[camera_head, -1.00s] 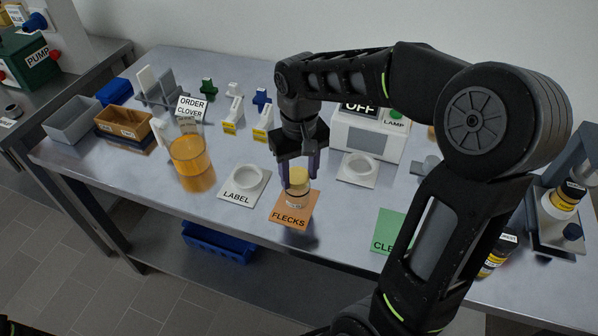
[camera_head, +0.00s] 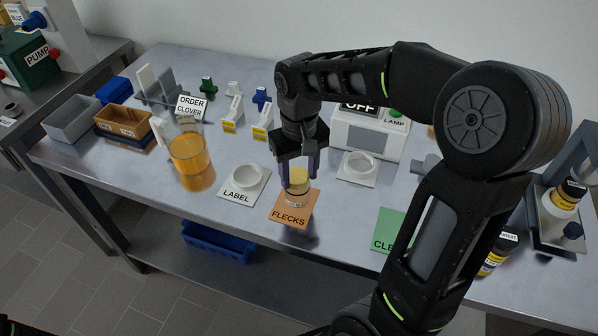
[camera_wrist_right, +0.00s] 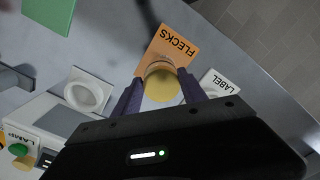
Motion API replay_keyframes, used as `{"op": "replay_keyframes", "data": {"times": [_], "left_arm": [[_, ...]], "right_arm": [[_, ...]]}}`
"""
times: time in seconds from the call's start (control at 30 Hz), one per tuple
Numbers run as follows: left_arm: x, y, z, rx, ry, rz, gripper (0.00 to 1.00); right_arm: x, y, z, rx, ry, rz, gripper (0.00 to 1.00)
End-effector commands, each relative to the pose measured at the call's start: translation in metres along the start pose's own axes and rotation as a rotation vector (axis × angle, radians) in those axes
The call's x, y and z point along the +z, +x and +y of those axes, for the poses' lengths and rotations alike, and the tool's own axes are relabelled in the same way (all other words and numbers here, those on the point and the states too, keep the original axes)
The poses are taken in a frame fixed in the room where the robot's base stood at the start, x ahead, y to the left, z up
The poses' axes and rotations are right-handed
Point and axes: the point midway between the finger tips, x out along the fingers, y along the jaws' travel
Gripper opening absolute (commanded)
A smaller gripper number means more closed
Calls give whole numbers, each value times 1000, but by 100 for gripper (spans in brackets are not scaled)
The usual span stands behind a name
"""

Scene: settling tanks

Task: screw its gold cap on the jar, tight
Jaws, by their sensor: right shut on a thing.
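A small clear jar (camera_head: 296,199) stands upright on the orange FLECKS card (camera_head: 287,216). The gold cap (camera_head: 298,178) is at the jar's mouth, between the fingers of my right gripper (camera_head: 298,174). The right gripper points down and is shut on the gold cap. In the right wrist view the gold cap (camera_wrist_right: 160,88) sits between the two purple fingers, with the jar (camera_wrist_right: 160,67) just beyond it. I cannot tell how far the cap is threaded. My left gripper is not in view.
A white dish on the LABEL card (camera_head: 240,196) stands left of the jar. Another white dish (camera_head: 357,167) and the lamp box (camera_head: 368,137) are behind right. An amber beaker (camera_head: 187,152) is further left. A green card (camera_head: 390,228) lies right, partly behind my arm.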

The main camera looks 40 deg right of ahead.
Motion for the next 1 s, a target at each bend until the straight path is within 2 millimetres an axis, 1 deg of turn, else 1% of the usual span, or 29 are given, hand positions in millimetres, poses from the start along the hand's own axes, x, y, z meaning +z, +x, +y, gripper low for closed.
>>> {"op": "replay_keyframes", "data": {"times": [0.2, 0.23, 0.3, 0.53, 0.7, 0.77, 0.97, 1.0], "left_arm": [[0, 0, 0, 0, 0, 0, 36], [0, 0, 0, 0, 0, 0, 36], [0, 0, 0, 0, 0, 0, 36], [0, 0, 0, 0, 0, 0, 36], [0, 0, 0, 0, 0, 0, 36], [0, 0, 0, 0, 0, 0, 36], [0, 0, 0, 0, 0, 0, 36], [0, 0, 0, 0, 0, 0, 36]], "right_arm": [[0, 1, 0, 0, 0, 0, 12], [0, 1, 0, 0, 0, 0, 50], [0, 1, 0, 0, 0, 0, 56], [0, 1, 0, 0, 0, 0, 74], [0, 1, 0, 0, 0, 0, 75], [0, 1, 0, 0, 0, 0, 79], [0, 1, 0, 0, 0, 0, 95], [0, 1, 0, 0, 0, 0, 96]]}}
